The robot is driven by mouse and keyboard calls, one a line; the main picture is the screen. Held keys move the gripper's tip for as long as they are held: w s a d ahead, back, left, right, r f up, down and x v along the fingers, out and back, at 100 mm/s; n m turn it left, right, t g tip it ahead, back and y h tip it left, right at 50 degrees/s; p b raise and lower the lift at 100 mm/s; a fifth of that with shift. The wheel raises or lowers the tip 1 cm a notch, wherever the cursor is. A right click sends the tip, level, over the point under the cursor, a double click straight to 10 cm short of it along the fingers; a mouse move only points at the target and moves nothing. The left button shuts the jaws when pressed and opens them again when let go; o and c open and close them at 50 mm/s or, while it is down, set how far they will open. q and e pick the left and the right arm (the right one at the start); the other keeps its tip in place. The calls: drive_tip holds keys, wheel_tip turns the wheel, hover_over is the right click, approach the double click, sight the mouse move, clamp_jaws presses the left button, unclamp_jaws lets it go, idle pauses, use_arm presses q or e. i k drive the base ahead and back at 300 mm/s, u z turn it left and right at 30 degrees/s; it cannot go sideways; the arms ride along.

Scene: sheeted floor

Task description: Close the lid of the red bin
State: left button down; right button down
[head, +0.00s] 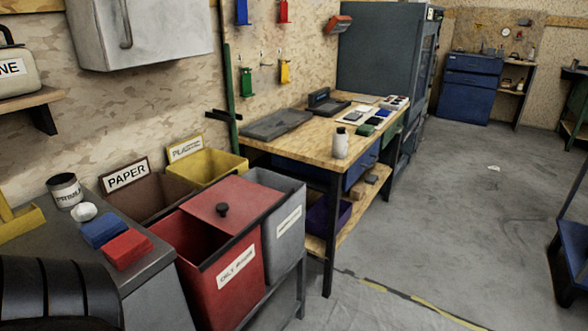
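The red bin (235,283) stands at the lower middle, with a white label on its front wall. Its flat red lid (240,193) carries a round black knob (222,210). The lid lies over the far part of the bin's top, and the near left part of the opening shows dark and uncovered. I cannot tell whether the lid slides or hinges. Neither of my grippers is in view.
A grey bin (283,238) adjoins on the right; a brown PAPER bin (150,197) and yellow bin (208,166) stand behind. A grey counter (150,268) at left holds blue (104,230) and red (128,249) blocks. A wooden workbench (300,143) stands beyond. Floor at right is mostly clear.

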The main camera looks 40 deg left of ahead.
sight(232, 196)
drive_tip(key=i, duration=0.85)
drive_tip(key=u, duration=3.15)
